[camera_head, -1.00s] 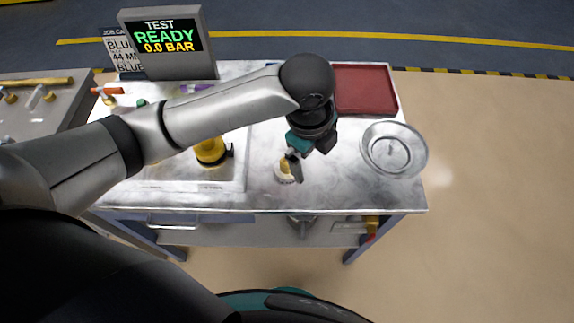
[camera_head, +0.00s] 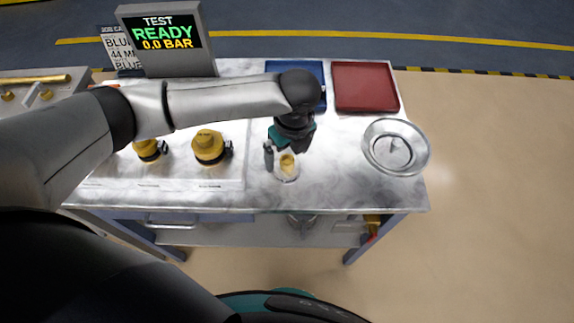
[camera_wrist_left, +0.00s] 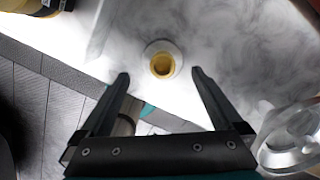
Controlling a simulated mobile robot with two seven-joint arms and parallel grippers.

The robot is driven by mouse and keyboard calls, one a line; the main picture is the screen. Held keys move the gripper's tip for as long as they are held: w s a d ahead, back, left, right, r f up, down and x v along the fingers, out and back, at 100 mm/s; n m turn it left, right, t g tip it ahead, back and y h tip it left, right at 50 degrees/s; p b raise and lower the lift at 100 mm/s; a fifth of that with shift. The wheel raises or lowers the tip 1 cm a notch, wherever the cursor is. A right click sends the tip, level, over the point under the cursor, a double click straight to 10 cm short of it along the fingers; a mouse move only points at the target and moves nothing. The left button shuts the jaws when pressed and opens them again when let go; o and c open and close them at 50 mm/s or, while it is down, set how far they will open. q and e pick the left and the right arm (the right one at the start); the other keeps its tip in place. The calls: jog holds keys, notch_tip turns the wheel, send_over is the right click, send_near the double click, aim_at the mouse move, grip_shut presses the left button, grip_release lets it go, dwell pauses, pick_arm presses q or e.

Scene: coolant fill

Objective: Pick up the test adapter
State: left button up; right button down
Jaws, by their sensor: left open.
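The test adapter (camera_head: 287,162) looks like a small brass-yellow piece on a round pale base, upright on the metal bench top (camera_head: 330,190). In the left wrist view it shows from above as a yellow ring (camera_wrist_left: 162,65) with a dark centre, just beyond and between the fingertips. My left gripper (camera_head: 285,150) is open and empty, right at the adapter in the head view. The wrist view shows both fingers (camera_wrist_left: 160,76) spread wide, with the adapter apart from them. My right gripper is not in view.
Yellow caps with black collars (camera_head: 208,147) stand on a pale panel to the left. A round metal dish (camera_head: 395,170) is at the right. A red tray (camera_head: 365,107) and a blue tray (camera_head: 280,66) lie at the back. The test display (camera_head: 168,35) reads READY, 0.0 BAR.

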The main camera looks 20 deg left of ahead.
aim_at(287, 160)
pick_arm(q)
jog(key=shift+w+a+f+b, duration=0.1)
jog(key=shift+w+f+b, duration=0.05)
jog(key=shift+f, duration=0.75)
jog(key=shift+w+a+f+b, duration=0.1)
jog(key=shift+w+f+b, duration=0.05)
jog(key=shift+f, duration=0.75)
jog(key=shift+w+f+b, duration=0.15)
jog(key=shift+f, duration=0.75)
jog(key=c, duration=1.3)
jog(key=shift+r, duration=0.1)
